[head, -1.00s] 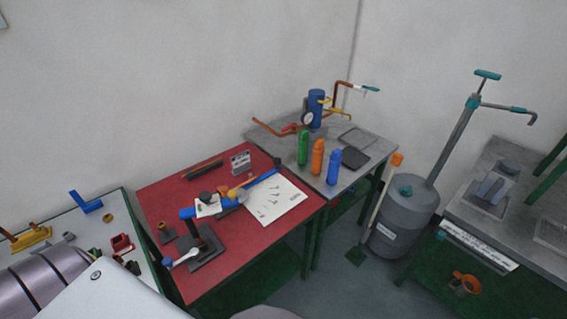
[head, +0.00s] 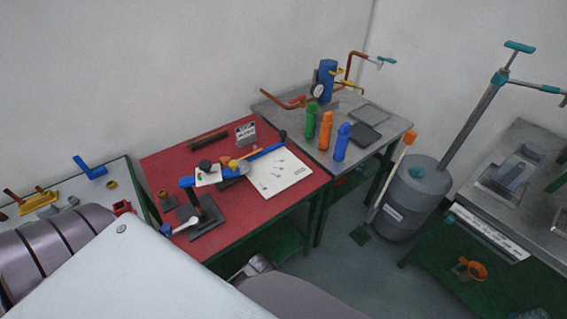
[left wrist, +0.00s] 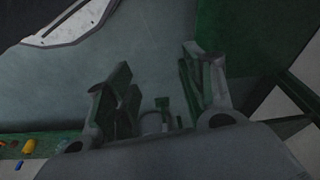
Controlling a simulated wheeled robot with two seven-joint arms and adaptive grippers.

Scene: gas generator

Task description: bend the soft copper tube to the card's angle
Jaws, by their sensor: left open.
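A bender with blue arms (head: 262,153) and a pale plate (head: 208,177) stands on a dark base (head: 205,222) on the red table (head: 240,212). A small grey card holder (head: 245,134) stands behind it. A white sheet with printed marks (head: 284,176) lies to its right. A dark brown rod (head: 208,141) lies at the table's back; I cannot tell whether it is the copper tube. My left gripper (left wrist: 160,95) is open with nothing visible between its fingers in the left wrist view. My right gripper is not in view.
Green (head: 311,121), orange (head: 325,131) and blue (head: 343,142) bottles stand on the grey table (head: 300,137), with bent copper pipe (head: 285,103) behind. A grey tank (head: 415,190) stands on the floor. A left bench (head: 125,180) holds small parts.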

